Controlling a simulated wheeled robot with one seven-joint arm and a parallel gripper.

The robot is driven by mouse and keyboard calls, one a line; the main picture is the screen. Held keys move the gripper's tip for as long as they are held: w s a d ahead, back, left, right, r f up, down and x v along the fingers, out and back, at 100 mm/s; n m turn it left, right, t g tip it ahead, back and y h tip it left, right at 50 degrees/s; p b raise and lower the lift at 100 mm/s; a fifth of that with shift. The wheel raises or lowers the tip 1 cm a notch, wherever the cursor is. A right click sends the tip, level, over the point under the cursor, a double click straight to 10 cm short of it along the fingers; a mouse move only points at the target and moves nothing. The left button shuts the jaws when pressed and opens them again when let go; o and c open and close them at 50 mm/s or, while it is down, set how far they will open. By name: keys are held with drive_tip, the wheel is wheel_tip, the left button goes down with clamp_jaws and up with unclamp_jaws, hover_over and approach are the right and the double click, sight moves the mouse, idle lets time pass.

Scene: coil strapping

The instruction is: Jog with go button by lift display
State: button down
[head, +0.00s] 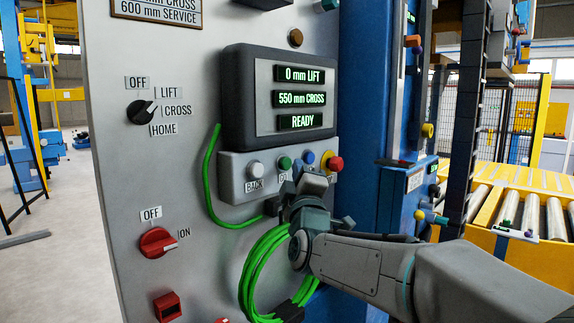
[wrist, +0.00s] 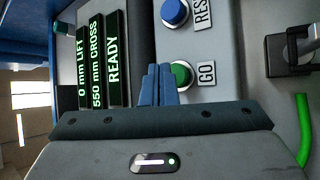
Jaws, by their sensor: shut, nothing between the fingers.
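The display (head: 292,98) reads 0 mm LIFT, 550 mm CROSS and READY; it also shows in the wrist view (wrist: 128,15). The green GO button (head: 285,163) sits on the grey button box below it, right of the white BACK button (head: 256,169). In the wrist view the GO button (wrist: 182,72) is beside the tips of my gripper (wrist: 158,72). My gripper (head: 299,168) is shut and empty in front of the button box. I cannot tell if the fingers touch the button. In the head view they partly hide the GO label.
A blue button (head: 308,157) and a red button (head: 334,163) sit right of GO. A black LIFT/CROSS/HOME selector (head: 140,111) and a red OFF/ON switch (head: 157,242) are at the left. A green cable coil (head: 257,265) hangs below the box.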

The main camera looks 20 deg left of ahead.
drive_tip(key=shift+a, duration=0.1)
drive_tip(key=shift+w+a, duration=0.15)
drive_tip(key=shift+a, duration=0.1)
drive_tip(key=shift+w+a, duration=0.15)
drive_tip(key=shift+a, duration=0.35)
idle(1.8)
drive_tip(key=shift+d, duration=0.1)
idle(0.4)
drive_tip(key=shift+s+d+b, duration=0.3)
drive_tip(key=shift+d+b, duration=0.45)
drive_tip(key=shift+b, duration=0.1)
drive_tip(key=shift+d+f, duration=0.1)
